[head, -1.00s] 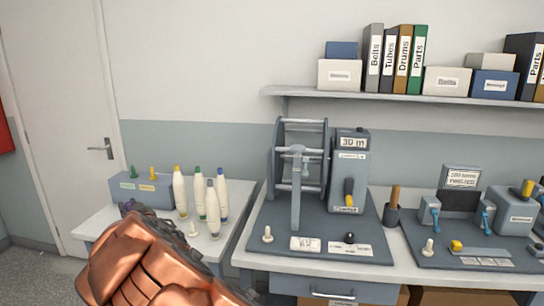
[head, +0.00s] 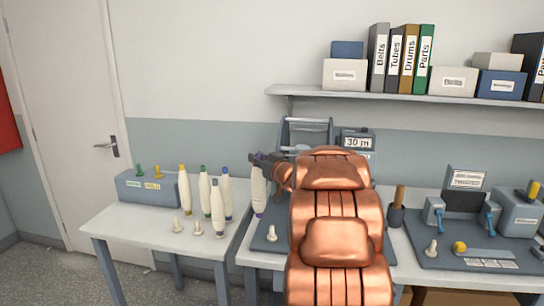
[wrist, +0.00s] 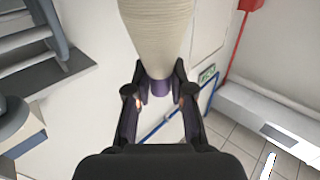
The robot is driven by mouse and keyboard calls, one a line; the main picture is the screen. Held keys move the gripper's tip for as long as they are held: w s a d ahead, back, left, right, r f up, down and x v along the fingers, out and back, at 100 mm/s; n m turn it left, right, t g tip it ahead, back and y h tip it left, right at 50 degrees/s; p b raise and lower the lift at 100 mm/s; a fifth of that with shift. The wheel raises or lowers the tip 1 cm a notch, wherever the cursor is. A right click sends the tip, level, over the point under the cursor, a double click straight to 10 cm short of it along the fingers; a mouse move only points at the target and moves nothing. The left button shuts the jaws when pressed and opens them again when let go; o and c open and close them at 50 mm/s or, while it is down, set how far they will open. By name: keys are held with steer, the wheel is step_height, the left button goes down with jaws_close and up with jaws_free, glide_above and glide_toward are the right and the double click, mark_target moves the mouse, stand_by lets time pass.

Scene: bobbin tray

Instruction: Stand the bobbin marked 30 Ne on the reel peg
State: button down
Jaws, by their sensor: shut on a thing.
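My gripper (head: 262,160) is shut on the upper end of a cream bobbin with purple ends (head: 259,188), held roughly upright in the air. The wrist view shows its purple tip between the fingers (wrist: 153,92) and the cream body (wrist: 157,30) beyond. No 30 Ne mark is readable on it. A small white peg (head: 271,233) stands on the grey reel base (head: 262,246), just below and right of the bobbin's lower end, apart from it. My copper arm hides most of the reel (head: 305,132) and its base.
On the left table (head: 120,222) stand several bobbins, with yellow (head: 185,192), green (head: 204,190) and blue (head: 226,192) tips among them. Two white pegs (head: 178,226) and a grey box (head: 143,187) are there too. The twist tester base (head: 480,245) is at the right.

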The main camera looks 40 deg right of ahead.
steer(key=shift+s+d+f+b, duration=1.55)
steer(key=shift+s+f+b, duration=0.05)
steer(key=shift+b, duration=0.6)
steer(key=shift+p, duration=0.4)
steer(key=shift+f+b, duration=1.5)
steer(key=shift+f, duration=1.2)
steer(key=c, duration=0.9)
jaws_free()
steer(key=shift+s, duration=0.1)
steer(key=shift+c, duration=0.2)
steer(key=s+a, duration=0.2)
steer(key=s, duration=0.9)
steer(key=shift+s+a, duration=0.25)
steer(key=shift+s, duration=0.15)
